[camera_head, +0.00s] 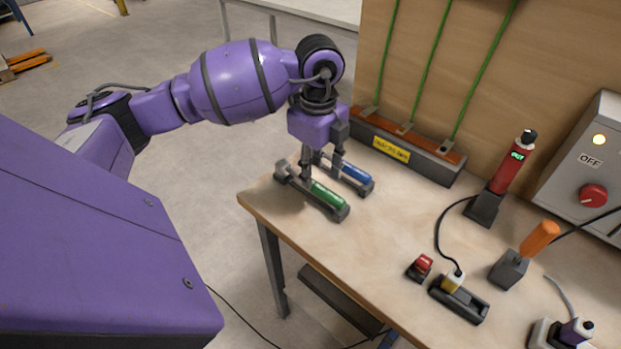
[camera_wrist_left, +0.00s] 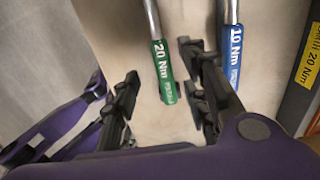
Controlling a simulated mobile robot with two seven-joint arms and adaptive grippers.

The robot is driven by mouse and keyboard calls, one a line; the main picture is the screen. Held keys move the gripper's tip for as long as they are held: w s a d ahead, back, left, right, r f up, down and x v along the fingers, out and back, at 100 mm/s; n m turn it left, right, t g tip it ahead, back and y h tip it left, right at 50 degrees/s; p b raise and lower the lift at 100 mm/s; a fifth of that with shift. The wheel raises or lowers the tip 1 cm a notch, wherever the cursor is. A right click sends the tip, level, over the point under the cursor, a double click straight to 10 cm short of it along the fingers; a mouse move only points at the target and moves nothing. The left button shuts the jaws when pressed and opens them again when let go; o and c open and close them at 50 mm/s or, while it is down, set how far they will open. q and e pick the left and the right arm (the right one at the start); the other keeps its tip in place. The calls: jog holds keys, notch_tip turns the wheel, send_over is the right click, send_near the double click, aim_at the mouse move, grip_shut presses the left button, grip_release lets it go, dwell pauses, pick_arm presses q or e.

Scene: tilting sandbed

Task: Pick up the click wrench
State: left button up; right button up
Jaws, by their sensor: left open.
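Two click wrenches lie side by side near the left end of the workbench, in dark holders. One has a green handle (camera_head: 326,194) marked 20 Nm; it also shows in the left wrist view (camera_wrist_left: 163,73). The other has a blue handle (camera_head: 355,173) marked 10 Nm, also in the left wrist view (camera_wrist_left: 235,54). My left gripper (camera_head: 321,168) points down over the wrenches, open. In the left wrist view its fingers (camera_wrist_left: 166,88) stand on either side of the green handle, with gaps visible. Whether the fingertips are down at handle height is unclear. My right gripper is out of view.
A yellow label (camera_head: 391,149), partly readable as 20 Nm, sits on a rail behind the wrenches. A red tool (camera_head: 508,168), an orange-handled tool (camera_head: 538,238), a small red item (camera_head: 421,266) and a grey control box (camera_head: 590,165) stand to the right. The bench front-left is clear.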

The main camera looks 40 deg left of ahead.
aim_at(316, 184)
pick_arm(q)
jog(key=f, duration=0.4)
jog(key=shift+w+a, duration=0.2)
jog(key=shift+f, duration=0.45)
grip_shut()
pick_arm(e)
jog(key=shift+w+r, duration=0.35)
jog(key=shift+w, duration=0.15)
